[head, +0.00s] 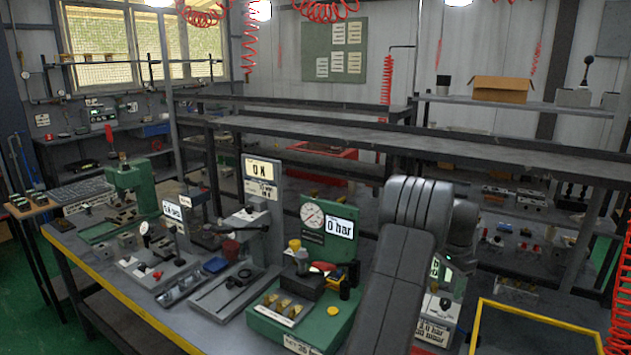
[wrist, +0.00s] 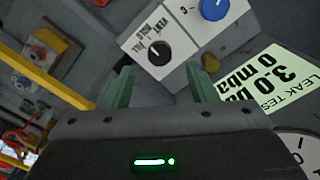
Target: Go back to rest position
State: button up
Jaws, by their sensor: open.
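My gripper (wrist: 160,68) shows in the wrist view with its two green fingers apart and nothing between them. A white panel with a black knob (wrist: 159,53) lies just beyond the fingertips. A blue knob (wrist: 214,8) sits on the panel to the upper right. A pale green leak test sign (wrist: 270,80) is right of the right finger. In the head view my arm stands at the centre right, and the gripper itself is hidden behind it. The leak test station (head: 434,330) shows only partly at the arm's right side.
A green station with a gauge and a 0 bar display (head: 341,228) stands just left of my arm. More stations crowd the bench (head: 140,308) to the left. A yellow-edged tray (head: 535,320) is at the right. Grey shelves (head: 330,138) run behind.

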aim_at(446, 301)
notch_tip(446, 301, up, 9)
notch_tip(446, 301, down, 14)
jog(key=shift+r+p, duration=0.25)
jog(key=shift+p, duration=0.25)
jog(key=shift+f, duration=0.25)
jog(key=n+p, duration=0.1)
jog(key=n, duration=0.3)
jog(key=n+p, duration=0.2)
jog(key=n, duration=0.3)
jog(key=shift+r, duration=0.15)
notch_tip(446, 301, up, 13)
jog(key=b, duration=0.2)
